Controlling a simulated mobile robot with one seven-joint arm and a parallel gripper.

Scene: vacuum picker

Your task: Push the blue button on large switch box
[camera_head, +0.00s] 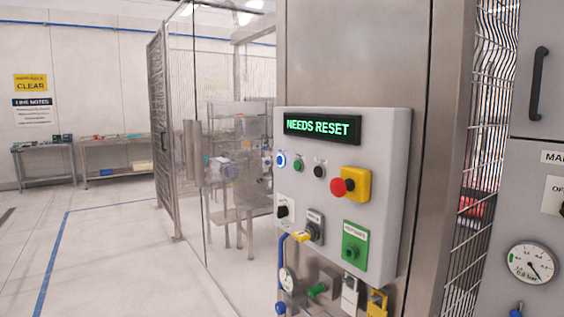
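The large switch box (383,135) is a light grey panel fixed on a metal post, right of centre. Its dark display (322,129) reads "NEEDS RESET" in green letters. The blue button (281,160) is round with a bright ring, at the left end of a row near the box's left edge. A green button (297,165) and a black button (319,171) sit to its right. No part of my gripper shows in this view.
A red emergency knob (338,187) on a yellow base juts out from the box. Selector switches, a green key unit (355,246) and hanging padlocks sit lower. A gauge (531,263) is at right. A clear guard panel stands behind at left; the floor (120,260) there is open.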

